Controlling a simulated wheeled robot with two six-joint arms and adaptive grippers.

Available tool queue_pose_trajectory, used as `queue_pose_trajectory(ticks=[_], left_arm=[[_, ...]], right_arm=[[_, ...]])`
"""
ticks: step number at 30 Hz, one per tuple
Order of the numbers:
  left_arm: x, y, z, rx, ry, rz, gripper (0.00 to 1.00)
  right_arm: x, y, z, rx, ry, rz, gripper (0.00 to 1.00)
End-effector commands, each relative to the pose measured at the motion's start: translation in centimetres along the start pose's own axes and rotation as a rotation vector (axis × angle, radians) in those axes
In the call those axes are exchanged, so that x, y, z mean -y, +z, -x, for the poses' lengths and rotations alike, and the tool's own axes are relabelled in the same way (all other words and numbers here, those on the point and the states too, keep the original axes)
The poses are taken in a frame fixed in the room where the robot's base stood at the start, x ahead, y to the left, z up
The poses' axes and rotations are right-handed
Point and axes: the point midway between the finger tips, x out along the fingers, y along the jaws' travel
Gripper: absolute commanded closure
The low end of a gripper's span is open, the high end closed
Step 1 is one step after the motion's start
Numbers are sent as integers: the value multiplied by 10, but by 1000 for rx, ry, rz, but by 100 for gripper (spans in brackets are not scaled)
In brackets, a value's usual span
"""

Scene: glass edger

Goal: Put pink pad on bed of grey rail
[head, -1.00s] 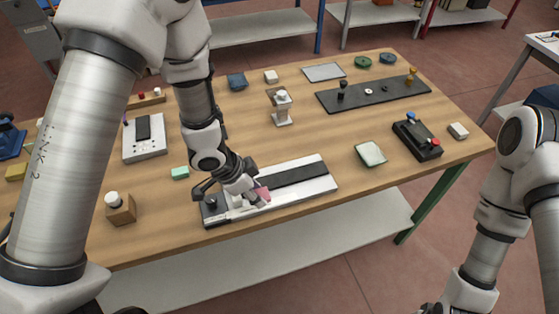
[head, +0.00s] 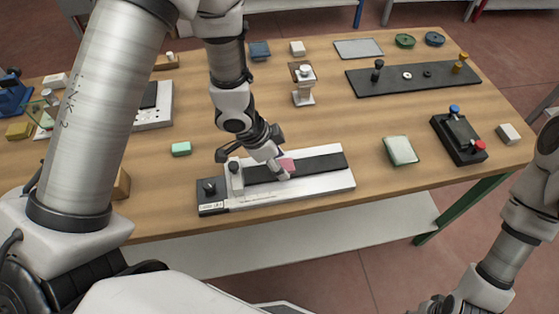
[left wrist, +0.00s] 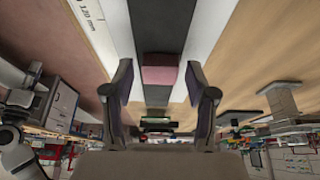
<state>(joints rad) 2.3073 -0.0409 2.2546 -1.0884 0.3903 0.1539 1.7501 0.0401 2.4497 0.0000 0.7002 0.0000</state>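The grey rail (head: 335,183) lies near the table's front edge, with a dark bed strip (head: 322,163) along it and a black end block (head: 210,190) at its left. The pink pad (head: 287,164) is at the dark bed, around its middle. In the left wrist view the pink pad (left wrist: 159,75) shows against the dark strip, between the fingers. My left gripper (head: 277,163) is over the rail. Its fingers (left wrist: 160,85) are apart, with a gap on each side of the pad. My right arm shows at the lower right; its fingers are not visible.
A green block (head: 181,148) lies behind the rail's left end. A pale green-edged pad (head: 400,150) and a black box with blue and red knobs (head: 459,138) are to the right. A white stand (head: 303,88) and a long black plate (head: 420,77) are farther back.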

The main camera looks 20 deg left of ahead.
Motion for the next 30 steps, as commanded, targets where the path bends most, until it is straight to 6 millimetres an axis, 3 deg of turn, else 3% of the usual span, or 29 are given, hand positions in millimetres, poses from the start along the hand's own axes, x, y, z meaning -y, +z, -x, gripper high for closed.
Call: queue_pose_trajectory(ticks=[11, 14, 24, 30], left_arm=[[0, -1, 7, -1, 0, 1, 34], [1, -2, 23, -3, -2, 1, 34], [0, -3, 110, -3, 0, 3, 34], [0, -1, 122, -1, 0, 0, 34]], right_arm=[[0, 0, 3, 1, 0, 0, 60], [0, 0, 7, 1, 0, 0, 60], [0, 0, 45, 0, 0, 0, 60], [0, 0, 50, 0, 0, 0, 60]])
